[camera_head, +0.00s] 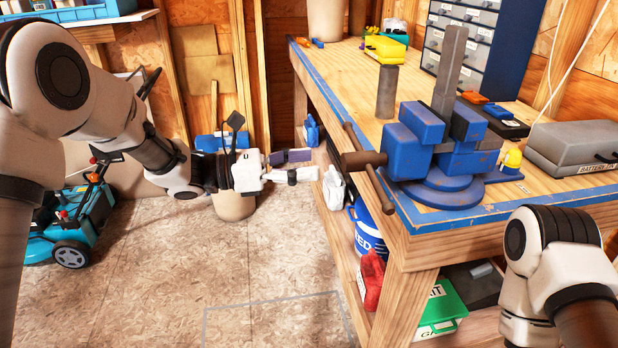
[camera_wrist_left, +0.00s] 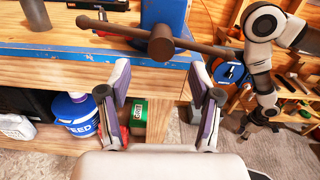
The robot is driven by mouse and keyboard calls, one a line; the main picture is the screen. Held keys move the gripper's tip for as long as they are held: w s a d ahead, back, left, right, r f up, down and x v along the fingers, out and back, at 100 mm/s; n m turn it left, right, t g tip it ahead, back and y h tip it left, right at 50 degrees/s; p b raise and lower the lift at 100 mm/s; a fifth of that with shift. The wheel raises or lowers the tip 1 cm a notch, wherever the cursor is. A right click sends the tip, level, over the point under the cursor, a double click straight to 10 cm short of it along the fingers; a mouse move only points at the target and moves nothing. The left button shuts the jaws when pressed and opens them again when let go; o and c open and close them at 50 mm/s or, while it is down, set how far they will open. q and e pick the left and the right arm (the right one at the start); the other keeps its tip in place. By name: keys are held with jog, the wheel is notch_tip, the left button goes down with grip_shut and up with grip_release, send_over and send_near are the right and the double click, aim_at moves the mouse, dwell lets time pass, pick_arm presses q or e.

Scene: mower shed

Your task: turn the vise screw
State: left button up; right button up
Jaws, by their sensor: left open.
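The blue vise (camera_head: 455,160) stands on the near part of the workbench, an upright grey bar (camera_head: 450,72) between its jaws. Its brown screw (camera_head: 362,160) points left past the bench edge, with a long cross handle slanting through its head. In the left wrist view the screw head (camera_wrist_left: 160,44) is ahead, the handle (camera_wrist_left: 112,28) running nearly level. My left gripper (camera_head: 305,166) is open and empty, left of the screw and apart from it; its fingers (camera_wrist_left: 160,88) show below the handle in the wrist view.
The workbench (camera_head: 330,85) has a blue-edged top. A grey battery case (camera_head: 580,147) and small drawers (camera_head: 462,40) are on it.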

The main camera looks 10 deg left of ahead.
aim_at(343, 163)
pick_arm(q)
jog(key=x, duration=0.2)
jog(key=p+x, duration=0.1)
jog(key=x, duration=0.5)
jog(key=shift+s+d+f+p, duration=0.1)
jog(key=shift+s+f+p, duration=0.05)
jog(key=shift+f+p, duration=0.25)
pick_arm(e)
jog(key=shift+s+r, duration=0.1)
jog(key=shift+r, duration=0.45)
pick_arm(q)
jog(key=c, duration=1.1)
